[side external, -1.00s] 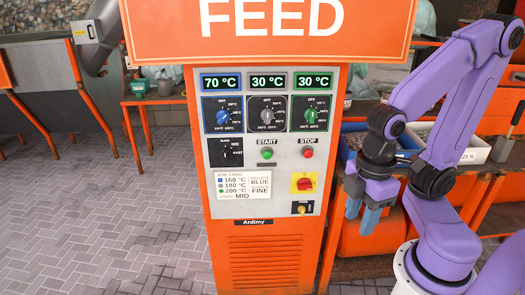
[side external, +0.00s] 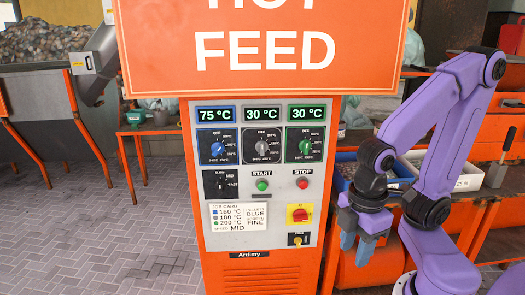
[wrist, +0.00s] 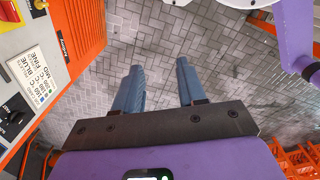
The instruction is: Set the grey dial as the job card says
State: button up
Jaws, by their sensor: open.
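The grey dial (side external: 262,146) is the middle of three dials on the orange cabinet's panel; the display (side external: 264,114) above it reads 30 °C. Its exact pointer setting is too small to tell. The job card (side external: 239,217), low on the panel, shows a grey square with 180 °C, beside blue 160 °C and green 200 °C. My gripper (side external: 357,241) is right of the cabinet, lower than the dials and apart from them, fingers pointing down. In the wrist view its two blue fingers (wrist: 160,80) are open and empty above the paving.
The blue dial (side external: 218,147), its display reading 75 °C, and the green dial (side external: 305,146), reading 30 °C, flank the grey one. Below are START (side external: 262,185) and STOP (side external: 301,183) buttons and a red-yellow switch (side external: 300,215). A big FEED sign (side external: 265,50) overhangs the panel.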

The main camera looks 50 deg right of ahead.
jog(key=w+d+f+n+t+h, duration=0.1)
jog(key=w+d+n+t+h, duration=0.15)
jog(key=w+d+h, duration=0.35)
jog(key=n+t+h, duration=0.7)
jog(key=n+t, duration=0.3)
jog(key=n, duration=0.2)
send_near(262, 149)
jog(key=x, duration=0.8)
jog(key=shift+w+d, duration=0.15)
jog(key=shift+d, duration=0.05)
grip_shut()
